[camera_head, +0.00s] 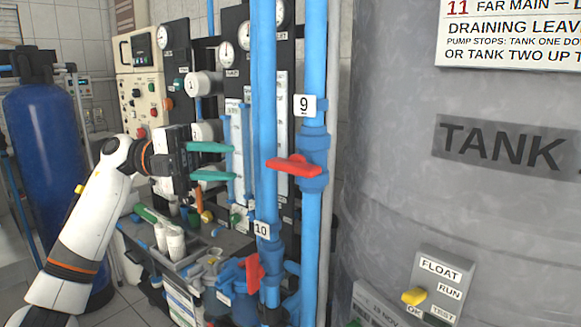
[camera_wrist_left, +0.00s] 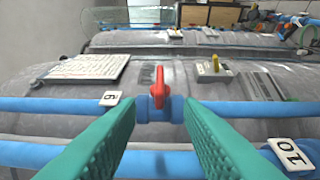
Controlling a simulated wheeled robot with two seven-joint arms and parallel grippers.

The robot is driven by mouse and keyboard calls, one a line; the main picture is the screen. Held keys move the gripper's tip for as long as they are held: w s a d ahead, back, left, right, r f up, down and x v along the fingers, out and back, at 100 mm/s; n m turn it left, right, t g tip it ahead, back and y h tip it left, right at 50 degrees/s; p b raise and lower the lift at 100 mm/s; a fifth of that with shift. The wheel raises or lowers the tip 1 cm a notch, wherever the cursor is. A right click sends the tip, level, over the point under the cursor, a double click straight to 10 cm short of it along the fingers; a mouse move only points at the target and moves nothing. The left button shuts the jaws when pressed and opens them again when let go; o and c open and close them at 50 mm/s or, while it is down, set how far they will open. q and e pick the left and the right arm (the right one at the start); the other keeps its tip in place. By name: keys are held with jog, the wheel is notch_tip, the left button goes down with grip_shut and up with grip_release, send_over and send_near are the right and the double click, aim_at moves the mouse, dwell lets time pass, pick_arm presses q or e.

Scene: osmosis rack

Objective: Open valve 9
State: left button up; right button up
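Valve 9 has a red handle (camera_head: 294,166) on the blue vertical pipe, below a white tag marked 9 (camera_head: 304,105). The handle lies across the pipe. In the left wrist view the red handle (camera_wrist_left: 157,88) stands ahead, between the green fingertips in the picture, with tag 9 (camera_wrist_left: 110,98) to its left. My left gripper (camera_head: 233,161) is open and empty, its green fingers pointing at the valve from the left. A gap shows between the fingertips and the handle in the head view. My right gripper is not in view.
A second blue pipe (camera_head: 265,120) with tag 10 (camera_head: 262,230) runs just left of valve 9's pipe. Its red handle (camera_head: 253,272) is lower. The grey tank (camera_head: 400,210) stands right, with a float box (camera_head: 435,285). Gauges and a bench (camera_head: 215,245) lie behind my arm.

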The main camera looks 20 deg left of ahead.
aim_at(291, 163)
pick_arm(q)
jog(key=d+p, duration=0.1)
jog(key=d, duration=0.5)
jog(key=d+p, duration=0.1)
jog(key=d, duration=0.5)
jog(key=shift+w+d+r, duration=0.15)
jog(key=shift+c, duration=0.5)
grip_shut()
